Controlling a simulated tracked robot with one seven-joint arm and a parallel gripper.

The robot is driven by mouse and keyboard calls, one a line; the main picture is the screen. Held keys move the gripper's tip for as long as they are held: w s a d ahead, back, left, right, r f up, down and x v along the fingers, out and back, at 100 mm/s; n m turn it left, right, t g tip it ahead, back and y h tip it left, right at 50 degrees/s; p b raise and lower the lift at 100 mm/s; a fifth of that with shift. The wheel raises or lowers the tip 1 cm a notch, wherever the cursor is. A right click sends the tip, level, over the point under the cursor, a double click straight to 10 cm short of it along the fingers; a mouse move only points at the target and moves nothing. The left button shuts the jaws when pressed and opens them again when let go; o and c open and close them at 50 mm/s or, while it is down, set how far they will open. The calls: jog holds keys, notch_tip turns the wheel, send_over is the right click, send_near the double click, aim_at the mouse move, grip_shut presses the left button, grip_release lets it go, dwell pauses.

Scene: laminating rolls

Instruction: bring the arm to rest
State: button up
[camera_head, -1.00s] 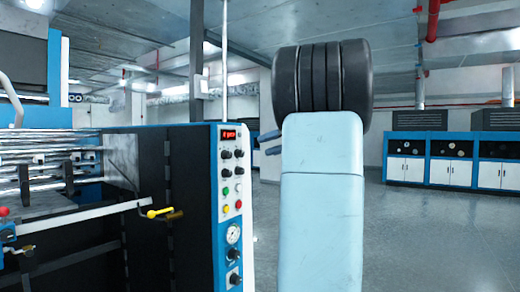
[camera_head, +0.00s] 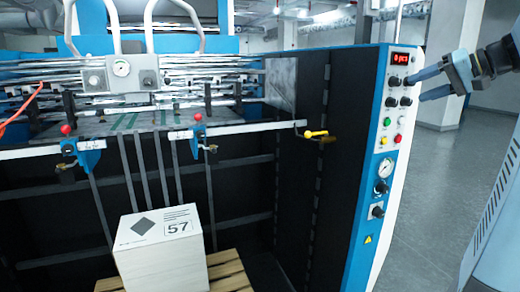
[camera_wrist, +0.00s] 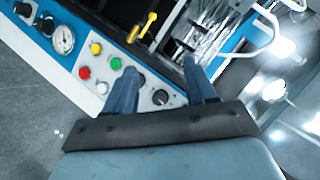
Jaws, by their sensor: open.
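My gripper (camera_head: 432,84) is at the upper right in the head view, beside the machine's control panel (camera_head: 389,128). Its two blue fingers are apart, point left toward the panel's knobs, and hold nothing. In the wrist view my gripper (camera_wrist: 160,83) is also open and empty, with the panel's knobs and colored buttons (camera_wrist: 100,66) beyond the fingers. I cannot tell whether a fingertip touches the panel. Part of my arm shows at the right edge of the head view.
The laminating machine (camera_head: 300,170) fills the left and middle. A yellow-handled lever (camera_head: 315,134) sticks out at its front. A white box marked 57 (camera_head: 160,255) stands on a wooden pallet (camera_head: 230,274) at its foot. Open grey floor (camera_head: 440,160) lies to the right.

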jog(key=s+a+f+g+h, duration=0.2)
jog(key=s+a+f, duration=0.3)
jog(key=a, duration=0.3)
jog(key=s+a+f+g+h, duration=0.1)
jog(key=s+a+f+g, duration=0.1)
jog(key=s+a+f, duration=0.4)
jog(key=s+a+f+n+h, duration=0.2)
jog(key=s+a+f+h, duration=0.3)
jog(key=s+f, duration=0.3)
jog(key=s+a, duration=0.1)
jog(key=s, duration=0.1)
jog(key=shift+s+f+n, duration=0.15)
jog(key=shift+s+n, duration=0.15)
jog(key=shift+c, duration=0.5)
